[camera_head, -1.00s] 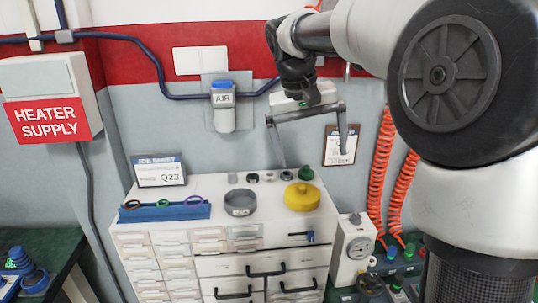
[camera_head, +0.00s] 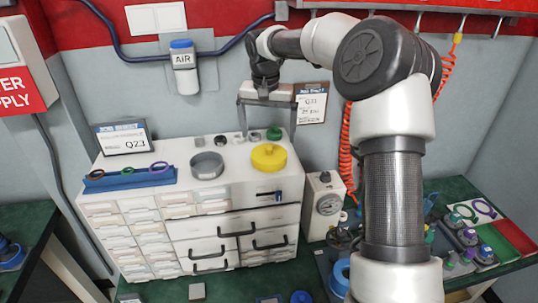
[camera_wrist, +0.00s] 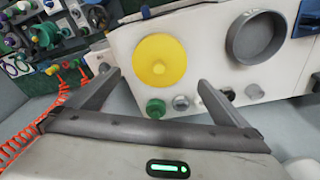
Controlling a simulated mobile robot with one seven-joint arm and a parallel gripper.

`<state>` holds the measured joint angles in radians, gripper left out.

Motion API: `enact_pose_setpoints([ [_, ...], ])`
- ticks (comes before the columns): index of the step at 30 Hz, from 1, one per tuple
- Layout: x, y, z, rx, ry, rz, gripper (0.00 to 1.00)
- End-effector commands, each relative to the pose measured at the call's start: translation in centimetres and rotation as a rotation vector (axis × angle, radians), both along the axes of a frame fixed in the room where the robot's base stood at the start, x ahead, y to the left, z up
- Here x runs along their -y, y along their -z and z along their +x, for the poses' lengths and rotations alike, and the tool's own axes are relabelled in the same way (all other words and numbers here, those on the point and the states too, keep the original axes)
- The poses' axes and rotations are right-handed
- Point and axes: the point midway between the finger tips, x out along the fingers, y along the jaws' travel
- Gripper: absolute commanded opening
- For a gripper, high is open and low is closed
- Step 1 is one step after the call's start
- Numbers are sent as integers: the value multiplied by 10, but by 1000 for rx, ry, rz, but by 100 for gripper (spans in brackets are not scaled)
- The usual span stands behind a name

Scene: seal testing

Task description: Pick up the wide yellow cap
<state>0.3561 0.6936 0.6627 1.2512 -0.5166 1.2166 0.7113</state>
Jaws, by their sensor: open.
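The wide yellow cap (camera_head: 269,157) is a round disc with a small knob. It sits on top of the white drawer cabinet (camera_head: 228,190), near its right end. In the wrist view the yellow cap (camera_wrist: 159,61) lies beyond the fingertips, a little left of middle. My gripper (camera_head: 266,132) is open and empty, with its fingers spread wide. In the head view it hangs at the back of the cabinet top, behind the cap. In the wrist view the gripper (camera_wrist: 155,84) has nothing between its fingers.
A green cap (camera_wrist: 156,107) and small grey fittings stand close to the yellow cap. A grey ring (camera_head: 207,165) is to its left, with a blue rack (camera_head: 130,179) of coloured rings farther left. A gauge box (camera_head: 325,200) stands right of the cabinet.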

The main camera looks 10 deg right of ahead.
Motion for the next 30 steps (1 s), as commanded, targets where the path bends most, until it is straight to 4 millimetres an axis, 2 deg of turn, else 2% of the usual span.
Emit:
enact_pose_setpoints([
  [8, 1, 23, 1, -3, 0, 1, 100],
  [16, 4, 61, 2, -3, 0, 1, 100],
  [25, 4, 65, 4, 1, -1, -1, 100],
  [30, 4, 65, 4, 1, -1, -1, 73],
])
